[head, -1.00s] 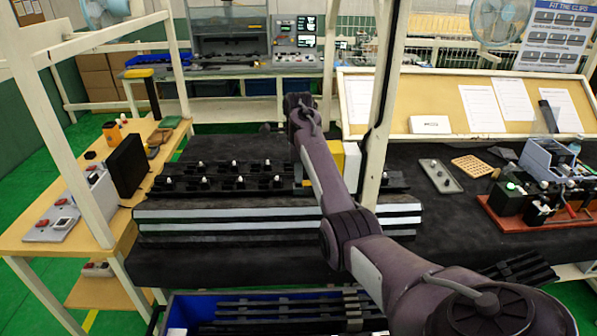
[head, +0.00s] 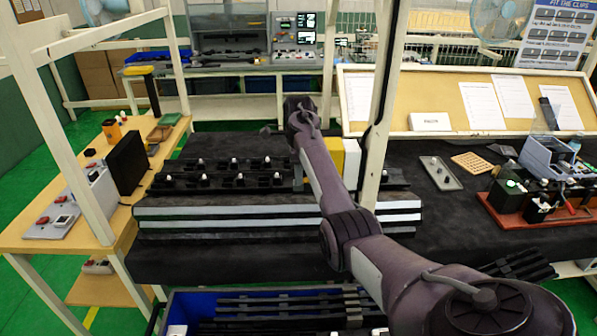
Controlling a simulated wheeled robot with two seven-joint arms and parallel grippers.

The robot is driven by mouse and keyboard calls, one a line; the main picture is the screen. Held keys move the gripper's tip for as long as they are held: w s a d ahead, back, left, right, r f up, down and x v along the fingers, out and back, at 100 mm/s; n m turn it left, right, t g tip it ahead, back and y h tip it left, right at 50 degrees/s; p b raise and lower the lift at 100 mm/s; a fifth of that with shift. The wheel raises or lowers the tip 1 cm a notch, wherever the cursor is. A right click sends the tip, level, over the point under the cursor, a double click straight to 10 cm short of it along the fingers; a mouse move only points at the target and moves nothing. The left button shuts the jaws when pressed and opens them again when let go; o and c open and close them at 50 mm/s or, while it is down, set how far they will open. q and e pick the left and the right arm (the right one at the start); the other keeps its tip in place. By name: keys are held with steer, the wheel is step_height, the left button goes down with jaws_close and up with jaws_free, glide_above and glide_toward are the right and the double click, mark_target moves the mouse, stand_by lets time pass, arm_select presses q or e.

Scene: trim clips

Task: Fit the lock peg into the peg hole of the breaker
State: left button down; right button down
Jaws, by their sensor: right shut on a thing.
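My right arm reaches from the lower right across the middle of the head view. Its gripper (head: 270,131) is at the far end, over the back of the black bench. The gripper is small and partly hidden by my own wrist. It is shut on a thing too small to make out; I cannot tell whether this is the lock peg. Rows of black blocks with white tips (head: 238,178) stand on the bench nearer than the gripper. I cannot tell which thing is the breaker, and no peg hole can be made out. My left gripper is not in view.
White-striped black rails (head: 230,211) lie along the bench front. A white post (head: 382,110) stands right of the wrist. A grey tray (head: 440,173) with small parts and a red-based fixture (head: 540,209) are at the right.

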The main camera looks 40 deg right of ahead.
steer(key=shift+f, duration=0.2)
steer(key=c, duration=1.5)
jaws_free()
steer(key=shift+o, duration=0.8)
steer(key=shift+f, duration=0.15)
step_height(320, 180, up, 4)
steer(key=shift+r+b, duration=0.1)
steer(key=shift+b, duration=1.15)
step_height(320, 180, up, 3)
steer(key=shift+w+f, duration=0.1)
steer(key=shift+f, duration=0.05)
steer(key=shift+r+p, duration=0.3)
steer(key=shift+r, duration=0.2)
